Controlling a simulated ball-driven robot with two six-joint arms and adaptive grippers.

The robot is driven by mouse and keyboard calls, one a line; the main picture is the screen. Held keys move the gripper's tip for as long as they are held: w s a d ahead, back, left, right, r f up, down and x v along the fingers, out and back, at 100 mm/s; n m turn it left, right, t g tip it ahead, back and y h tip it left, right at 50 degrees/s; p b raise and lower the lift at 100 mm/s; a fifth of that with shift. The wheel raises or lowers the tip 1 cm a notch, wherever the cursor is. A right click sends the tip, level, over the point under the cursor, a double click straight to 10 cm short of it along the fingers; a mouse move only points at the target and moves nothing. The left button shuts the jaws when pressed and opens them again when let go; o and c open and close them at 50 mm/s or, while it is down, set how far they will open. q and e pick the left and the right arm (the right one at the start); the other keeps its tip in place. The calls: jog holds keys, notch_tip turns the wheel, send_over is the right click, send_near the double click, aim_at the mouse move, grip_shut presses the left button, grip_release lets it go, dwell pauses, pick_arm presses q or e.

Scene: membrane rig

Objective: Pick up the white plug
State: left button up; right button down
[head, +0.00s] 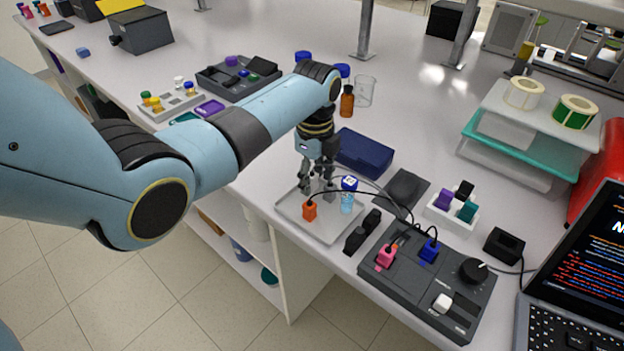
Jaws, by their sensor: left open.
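My left gripper (317,185) points down over the shallow grey tray (322,231), its fingers apart. I cannot see anything between them. An orange plug (309,211) stands in the tray just in front of the gripper, and a blue-capped clear vial (347,203) stands to its right. The only white plug-like piece I make out is a small white block (442,303) on the front right of the dark control box (408,309), well to the right of the gripper; I cannot tell whether it is a plug or a switch. My right gripper is out of view.
A pink plug (386,257) and a blue plug (429,251) with black cables sit on the control box. A dark knob (473,271) is at its right. A navy case (363,153) lies behind the tray; a laptop (576,285) is at the right. Cables arch over the tray.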

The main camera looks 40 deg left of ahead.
aim_at(315, 176)
pick_arm(q)
jog(key=shift+c, duration=0.3)
jog(key=c, duration=0.9)
notch_tip(315, 176, up, 10)
jog(key=shift+r, duration=0.1)
